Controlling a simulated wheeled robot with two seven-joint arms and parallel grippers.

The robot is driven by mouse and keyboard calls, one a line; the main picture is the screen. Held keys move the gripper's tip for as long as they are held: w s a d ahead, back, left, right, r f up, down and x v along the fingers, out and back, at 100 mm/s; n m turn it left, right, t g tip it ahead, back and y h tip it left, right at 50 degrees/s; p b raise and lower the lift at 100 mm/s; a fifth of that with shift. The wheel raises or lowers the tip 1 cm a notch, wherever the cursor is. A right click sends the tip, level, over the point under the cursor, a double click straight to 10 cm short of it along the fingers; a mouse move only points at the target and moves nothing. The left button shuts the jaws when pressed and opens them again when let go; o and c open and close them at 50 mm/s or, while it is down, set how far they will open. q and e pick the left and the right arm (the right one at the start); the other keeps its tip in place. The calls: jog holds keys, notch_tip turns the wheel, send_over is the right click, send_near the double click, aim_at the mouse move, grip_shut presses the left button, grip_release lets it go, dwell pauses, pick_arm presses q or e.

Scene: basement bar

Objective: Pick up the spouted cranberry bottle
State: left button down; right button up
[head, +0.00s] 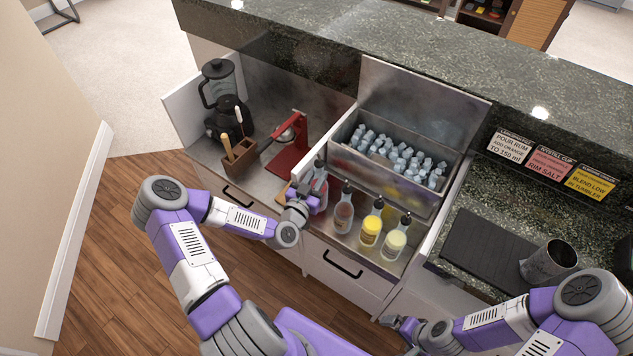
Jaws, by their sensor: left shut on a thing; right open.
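The spouted cranberry bottle (320,198), with pinkish-red contents and a dark spout on top, is at the left end of a row of spouted bottles in front of the ice bin. My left gripper (300,196) is shut on this bottle from its left side. The gripper and wrist hide part of the bottle, and I cannot tell whether its base is off the shelf. The bottle looks roughly upright. My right gripper (392,322) is open and empty, low at the front of the counter, away from the bottles.
A brownish bottle (344,212), a yellow bottle (371,228) and a pale yellow bottle (395,242) stand to the right. Behind is an ice bin (425,205). A blender (220,90) and red press (290,155) stand left.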

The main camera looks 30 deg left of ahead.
pick_arm(q)
notch_tip(320, 180, up, 24)
jog(key=p, duration=0.7)
jog(key=shift+r, duration=0.15)
dwell(0.5)
